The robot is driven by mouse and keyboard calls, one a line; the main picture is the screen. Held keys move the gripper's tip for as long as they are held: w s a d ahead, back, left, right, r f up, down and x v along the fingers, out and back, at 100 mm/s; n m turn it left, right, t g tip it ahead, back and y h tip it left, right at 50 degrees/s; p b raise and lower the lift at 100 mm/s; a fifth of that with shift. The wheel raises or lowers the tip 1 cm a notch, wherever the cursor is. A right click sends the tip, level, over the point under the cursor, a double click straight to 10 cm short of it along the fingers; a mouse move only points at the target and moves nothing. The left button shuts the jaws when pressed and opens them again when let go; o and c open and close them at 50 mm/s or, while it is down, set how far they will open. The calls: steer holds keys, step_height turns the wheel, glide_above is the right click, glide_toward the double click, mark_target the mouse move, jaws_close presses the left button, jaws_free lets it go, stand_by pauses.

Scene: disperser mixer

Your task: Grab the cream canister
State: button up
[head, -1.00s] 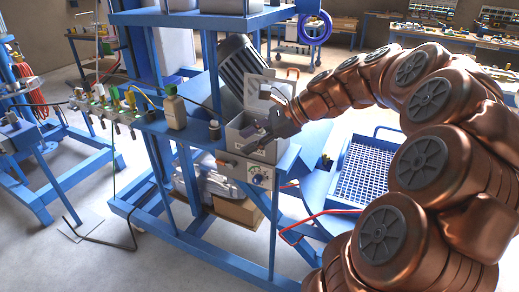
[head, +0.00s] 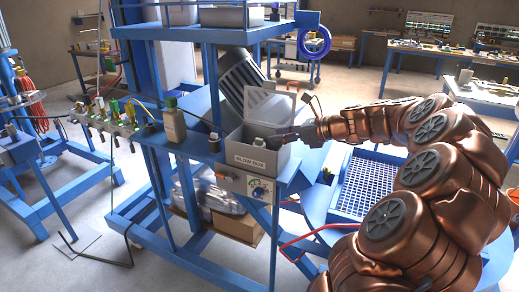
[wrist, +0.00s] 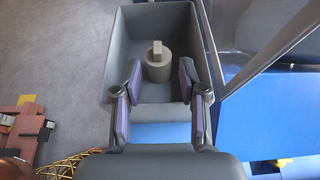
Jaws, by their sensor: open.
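A cream canister (wrist: 159,69) with a narrower block-like top stands upright inside a grey open box in the wrist view. Its top (head: 259,142) just shows over the box rim in the head view. My gripper (wrist: 160,80) is open, with its two purple-padded fingers spread to the left and right of the canister in the picture. I see no contact between pads and canister. In the head view my gripper (head: 284,139) reaches over the right side of the box, and its fingertips are hard to make out.
The box (head: 256,161), labelled "GLOW BOX", has its lid (head: 268,108) raised. A control panel (head: 246,186) is below.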

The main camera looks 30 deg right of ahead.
steer(key=shift+p+x, duration=0.6)
steer(key=shift+x, duration=2.1)
steer(key=shift+s+a+f, duration=0.1)
steer(key=shift+s, duration=0.05)
jaws_close()
